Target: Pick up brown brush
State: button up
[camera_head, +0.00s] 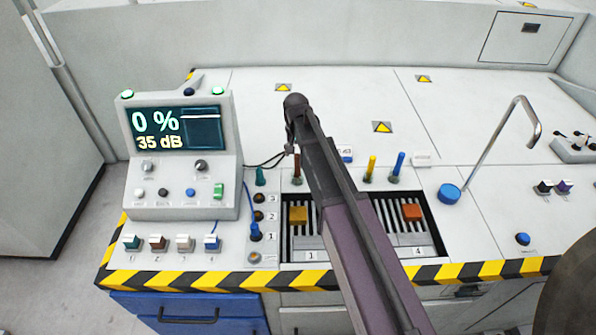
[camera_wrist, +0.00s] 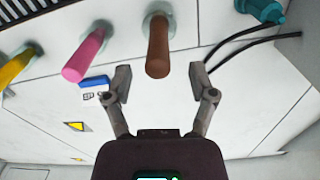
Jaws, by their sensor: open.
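The brown brush (camera_head: 297,167) stands upright at the back edge of the console's slotted panel, just left of my arm in the head view. In the wrist view the brown brush (camera_wrist: 158,45) points toward the camera, and its free end lies between the lines of my two fingers. My gripper (camera_wrist: 159,80) is open, with one finger on each side of the brush's end and a visible gap on both sides. I cannot tell whether the end is fully between the fingertips. In the head view my gripper is mostly hidden by my arm.
A pink handle (camera_wrist: 88,55) and a teal handle (camera_wrist: 265,10) stand on either side of the brown brush. Yellow (camera_head: 370,168) and blue (camera_head: 398,166) handles stand farther right. A control box with a display (camera_head: 180,150) stands left. Black cables (camera_wrist: 240,48) run near the right finger.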

aim_at(297, 161)
jog(key=shift+d+f+b, duration=0.1)
jog(key=shift+f+b, duration=1.65)
jog(key=shift+f, duration=0.3)
grip_shut()
